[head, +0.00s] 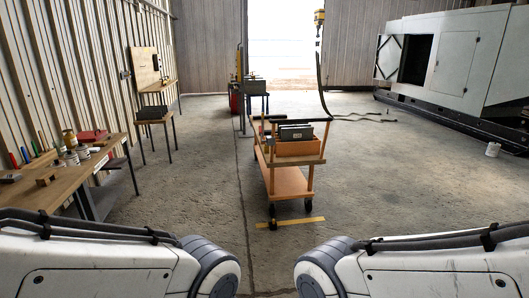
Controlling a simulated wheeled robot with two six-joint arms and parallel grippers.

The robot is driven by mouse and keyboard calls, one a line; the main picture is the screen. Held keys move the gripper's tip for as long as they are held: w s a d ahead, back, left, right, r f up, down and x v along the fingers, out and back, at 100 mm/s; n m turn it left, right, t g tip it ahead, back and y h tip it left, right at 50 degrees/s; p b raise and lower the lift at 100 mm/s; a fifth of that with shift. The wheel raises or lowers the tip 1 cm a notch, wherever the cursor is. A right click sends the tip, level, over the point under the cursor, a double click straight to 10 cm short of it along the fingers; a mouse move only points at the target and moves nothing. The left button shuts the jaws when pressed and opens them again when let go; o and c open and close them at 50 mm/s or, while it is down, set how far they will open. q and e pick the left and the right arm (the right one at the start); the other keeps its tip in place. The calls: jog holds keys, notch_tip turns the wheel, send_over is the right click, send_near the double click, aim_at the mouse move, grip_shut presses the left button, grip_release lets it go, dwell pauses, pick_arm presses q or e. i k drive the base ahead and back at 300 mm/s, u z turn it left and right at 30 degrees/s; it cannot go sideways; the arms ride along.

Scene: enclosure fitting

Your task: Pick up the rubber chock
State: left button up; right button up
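I cannot clearly make out a rubber chock in the head view. Small dark shapes show at the wheels and on top of the orange cart (290,181), but they are too small to tell apart. Neither of my grippers is in view. Only white links of my two arms show, at the lower left and lower right.
A workbench (75,178) with tools and cans runs along the left wall. A yellow strip (290,222) lies on the floor by the cart. The concrete floor between is mostly clear.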

aim_at(273, 224)
jog(key=u, duration=0.25)
jog(key=i, duration=3.8)
jog(key=z, duration=0.65)
jog(key=i, duration=0.6)
jog(key=z, duration=0.3)
